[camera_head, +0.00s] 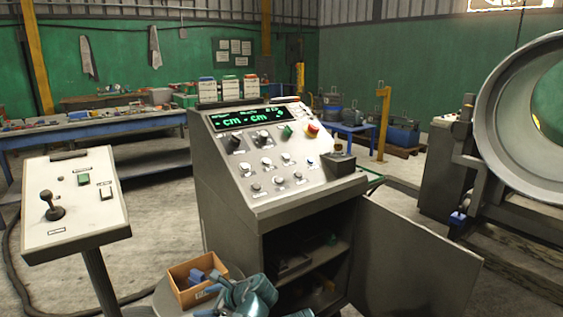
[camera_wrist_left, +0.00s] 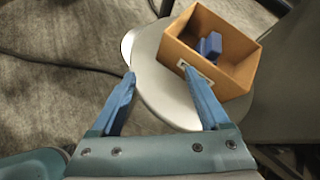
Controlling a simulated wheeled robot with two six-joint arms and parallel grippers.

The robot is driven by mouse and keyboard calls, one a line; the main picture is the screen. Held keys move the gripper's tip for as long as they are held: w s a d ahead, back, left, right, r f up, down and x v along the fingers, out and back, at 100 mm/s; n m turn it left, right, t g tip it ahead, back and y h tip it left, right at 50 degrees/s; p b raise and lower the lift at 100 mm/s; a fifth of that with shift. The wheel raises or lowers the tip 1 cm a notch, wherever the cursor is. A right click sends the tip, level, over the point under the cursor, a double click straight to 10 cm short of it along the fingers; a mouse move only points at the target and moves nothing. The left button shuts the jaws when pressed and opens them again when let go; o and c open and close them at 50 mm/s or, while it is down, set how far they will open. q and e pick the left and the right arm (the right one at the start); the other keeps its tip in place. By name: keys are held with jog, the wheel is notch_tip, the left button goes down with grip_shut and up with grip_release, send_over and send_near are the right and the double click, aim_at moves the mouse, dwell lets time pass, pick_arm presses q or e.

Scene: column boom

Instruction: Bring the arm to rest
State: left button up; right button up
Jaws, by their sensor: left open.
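My left gripper (camera_wrist_left: 160,76) is open and empty in the left wrist view, with its two blue fingers apart. One finger overlaps the near side of a small orange-brown box (camera_wrist_left: 238,84). I cannot tell whether it touches the box. In the head view, my teal left arm comes in at the bottom, beside the same box (camera_head: 185,291). A blue block (camera_wrist_left: 210,45) lies inside the box. My right gripper is in neither view.
The box stands on a round grey stool top (camera_wrist_left: 147,50). A control console (camera_head: 270,165) with an open cabinet door (camera_head: 410,262) stands behind. A joystick panel (camera_head: 75,200) is at left. A large metal ring (camera_head: 495,120) is at right.

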pick_arm(q)
jog(key=s+d+f+n+g+h, duration=0.2)
jog(key=s+f+n+h, duration=0.3)
jog(key=n, duration=0.5)
jog(key=s+d+f+n+g+h, duration=0.2)
jog(key=s+f+n+h, duration=0.25)
jog(key=s+n, duration=0.45)
jog(key=s+d+r+m+p, duration=0.1)
jog(key=d+r+p, duration=0.2)
jog(key=r+p, duration=0.5)
jog(key=s+d+r+m+p, duration=0.1)
jog(key=d+r+p, duration=0.3)
jog(key=r+p, duration=0.5)
jog(key=s+d+r+m+g+p, duration=0.1)
jog(key=d+r+p, duration=0.3)
jog(key=r+p, duration=0.4)
jog(key=shift+s+r+y, duration=0.35)
jog(key=shift+s+y, duration=0.1)
jog(key=shift+s, duration=0.25)
jog(key=shift+c, duration=0.3)
